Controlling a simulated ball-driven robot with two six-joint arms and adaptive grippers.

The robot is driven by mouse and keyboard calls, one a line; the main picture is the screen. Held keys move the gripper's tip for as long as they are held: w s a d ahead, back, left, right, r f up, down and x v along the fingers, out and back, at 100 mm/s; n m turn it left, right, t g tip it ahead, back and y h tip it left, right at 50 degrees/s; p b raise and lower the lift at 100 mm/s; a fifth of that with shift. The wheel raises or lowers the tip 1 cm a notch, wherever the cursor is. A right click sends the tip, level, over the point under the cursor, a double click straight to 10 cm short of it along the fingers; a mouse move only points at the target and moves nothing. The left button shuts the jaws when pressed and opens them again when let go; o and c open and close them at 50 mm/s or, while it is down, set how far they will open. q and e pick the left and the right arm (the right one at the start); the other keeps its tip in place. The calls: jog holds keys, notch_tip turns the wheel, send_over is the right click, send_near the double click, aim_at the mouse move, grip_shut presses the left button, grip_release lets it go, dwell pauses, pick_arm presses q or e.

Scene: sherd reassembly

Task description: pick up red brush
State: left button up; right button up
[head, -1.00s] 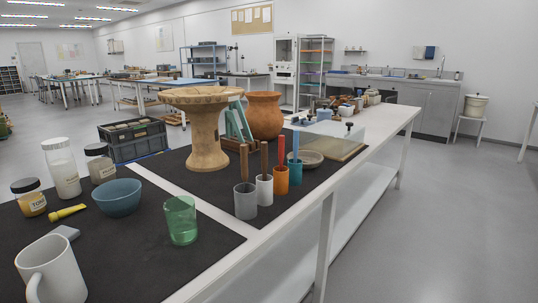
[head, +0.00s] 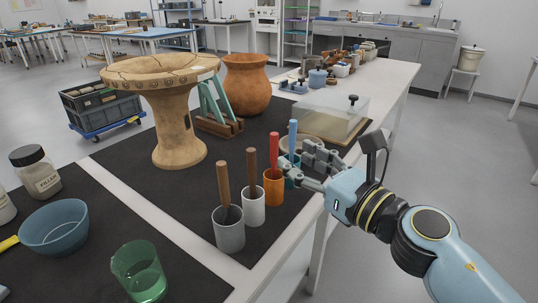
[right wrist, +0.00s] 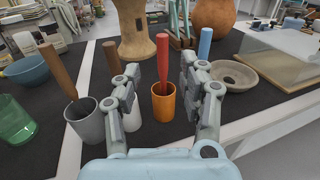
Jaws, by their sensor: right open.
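The red brush (head: 274,151) stands handle-up in an orange cup (head: 273,188) on the dark mat. It also shows in the right wrist view (right wrist: 162,58), rising from the orange cup (right wrist: 164,103) between my open fingers. My right gripper (head: 287,170) is open and empty, close to the right side of the orange cup in the head view. I cannot tell whether a finger touches the cup. The blue brush (head: 292,139) stands behind my fingers, its cup mostly hidden by them. My left gripper is not in view.
A white cup (head: 253,205) and a grey cup (head: 229,232), each with a brown-handled brush, stand left of the orange cup. A pedestal bowl (head: 180,130), a clear box (head: 330,115) and a shallow bowl (right wrist: 233,77) stand behind. A green glass (head: 139,272) is at the front.

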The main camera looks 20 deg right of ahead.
aim_at(277, 148)
jog(key=x, duration=0.2)
jog(key=shift+w+f, duration=0.15)
jog(key=shift+w, duration=0.2)
jog(key=x, duration=0.5)
jog(key=shift+w+f, duration=0.2)
jog(key=shift+f, duration=0.15)
jog(key=shift+c, duration=0.8)
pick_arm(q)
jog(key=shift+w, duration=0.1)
pick_arm(e)
grip_shut()
